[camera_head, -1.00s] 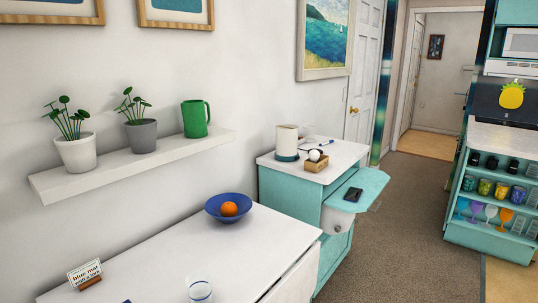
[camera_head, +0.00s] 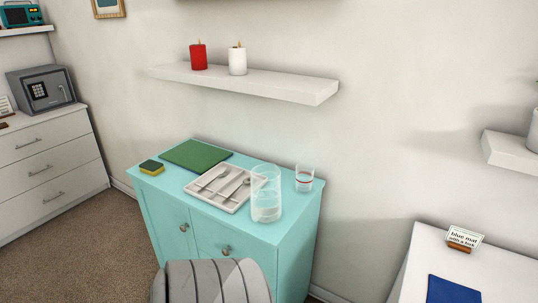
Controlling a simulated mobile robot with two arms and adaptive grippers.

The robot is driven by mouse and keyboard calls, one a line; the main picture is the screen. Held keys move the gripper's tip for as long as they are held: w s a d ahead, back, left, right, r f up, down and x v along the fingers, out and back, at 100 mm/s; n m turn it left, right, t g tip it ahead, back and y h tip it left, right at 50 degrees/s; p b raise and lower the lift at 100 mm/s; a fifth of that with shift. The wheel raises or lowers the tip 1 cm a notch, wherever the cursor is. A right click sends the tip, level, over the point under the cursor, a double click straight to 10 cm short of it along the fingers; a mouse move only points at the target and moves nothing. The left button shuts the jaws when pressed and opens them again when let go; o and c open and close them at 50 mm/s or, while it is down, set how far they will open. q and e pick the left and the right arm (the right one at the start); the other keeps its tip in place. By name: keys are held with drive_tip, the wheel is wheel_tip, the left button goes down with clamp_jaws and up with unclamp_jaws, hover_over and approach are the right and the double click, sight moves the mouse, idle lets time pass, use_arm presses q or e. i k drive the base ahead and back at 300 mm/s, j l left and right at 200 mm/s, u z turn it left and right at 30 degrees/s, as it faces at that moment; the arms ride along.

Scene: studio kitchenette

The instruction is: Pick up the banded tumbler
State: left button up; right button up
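A small clear tumbler with a red band (camera_head: 304,178) stands upright on the back right corner of the teal cabinet (camera_head: 262,228). A taller clear glass vessel (camera_head: 265,192) stands just left of it and nearer to me, with a gap between them; I see no band on it. Neither of my grippers is in view.
The cabinet also holds a cutlery tray (camera_head: 225,203), a green mat (camera_head: 196,154) and a sponge (camera_head: 151,167). A grey ridged object (camera_head: 212,282) stands in front. A shelf with candles (camera_head: 238,61) hangs above. A white table with a blue mat (camera_head: 452,291) is at right.

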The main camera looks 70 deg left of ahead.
sight(304, 170)
drive_tip(key=u, duration=1.95)
drive_tip(key=i+j+u, duration=0.1)
drive_tip(key=i+u, duration=0.35)
drive_tip(key=i, duration=0.2)
